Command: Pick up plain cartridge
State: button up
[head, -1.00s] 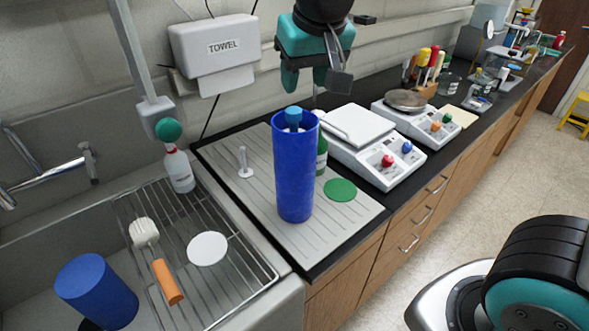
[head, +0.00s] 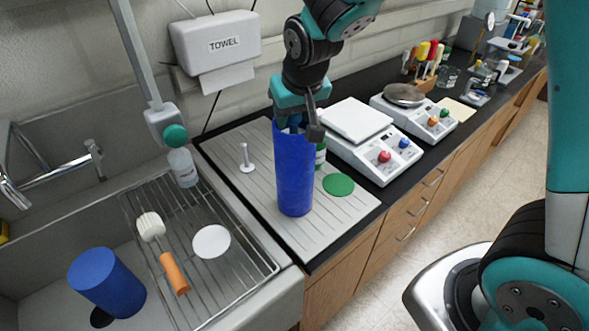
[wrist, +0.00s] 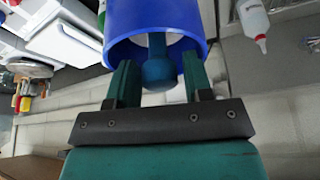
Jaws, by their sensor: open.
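A tall blue open-topped canister (head: 295,180) stands upright on the grey ribbed drainboard. In the wrist view its blue rim (wrist: 116,22) surrounds a white piece with a blue rounded knob (wrist: 158,70), which I take to be the plain cartridge; most of it is hidden inside. My gripper (head: 295,125) points down at the canister's mouth. In the wrist view my open gripper (wrist: 159,80) has one finger on each side of the knob, with gaps showing. In the head view my gripper hides the knob.
A green disc (head: 339,184), a white peg on a base (head: 246,160) and white scales (head: 372,150) are close to the canister. A green-labelled bottle stands behind it.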

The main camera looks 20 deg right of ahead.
grip_shut()
jog(key=shift+r, duration=0.15)
